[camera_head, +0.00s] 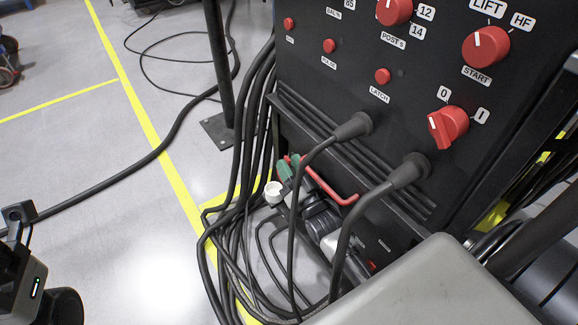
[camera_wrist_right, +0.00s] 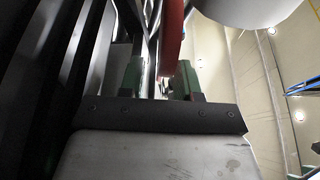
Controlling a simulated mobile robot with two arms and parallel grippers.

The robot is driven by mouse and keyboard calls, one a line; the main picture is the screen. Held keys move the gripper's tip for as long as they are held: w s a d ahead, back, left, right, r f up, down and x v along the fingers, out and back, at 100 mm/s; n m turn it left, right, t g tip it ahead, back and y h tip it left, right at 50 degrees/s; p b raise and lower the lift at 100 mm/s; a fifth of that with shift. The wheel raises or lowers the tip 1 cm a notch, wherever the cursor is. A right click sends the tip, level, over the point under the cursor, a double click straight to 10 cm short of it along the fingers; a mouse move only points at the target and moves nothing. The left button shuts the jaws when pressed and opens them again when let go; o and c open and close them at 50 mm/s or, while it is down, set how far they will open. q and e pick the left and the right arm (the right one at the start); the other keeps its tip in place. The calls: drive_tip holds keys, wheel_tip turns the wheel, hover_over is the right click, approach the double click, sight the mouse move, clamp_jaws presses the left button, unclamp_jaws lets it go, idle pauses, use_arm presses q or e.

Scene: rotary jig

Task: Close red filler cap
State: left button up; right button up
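My right gripper (camera_head: 289,166) is low beside the black panel in the head view, with its green fingertips pointing up and away. In the right wrist view its green fingers (camera_wrist_right: 160,82) stand apart with a gap between them. A red, edge-on part (camera_wrist_right: 171,42), which looks like the filler cap, hangs upright in front of the fingers, near the right one. I cannot tell whether it touches. A white round part (camera_head: 273,188), perhaps the filler neck, is just left of the gripper; a white round shape (camera_wrist_right: 246,8) is at the wrist view's top. My left gripper's fingers are out of frame.
The black panel (camera_head: 340,75) with red knobs rises close behind the right gripper. A red bent handle (camera_head: 331,187) is beside it. Thick black cables (camera_head: 352,215) hang from the panel across my right arm. Open floor (camera_head: 110,200) lies to the left.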

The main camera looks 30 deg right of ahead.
drive_tip(key=shift+w+r, duration=0.15)
drive_tip(key=shift+w, duration=0.3)
drive_tip(key=shift+c, duration=0.3)
clamp_jaws()
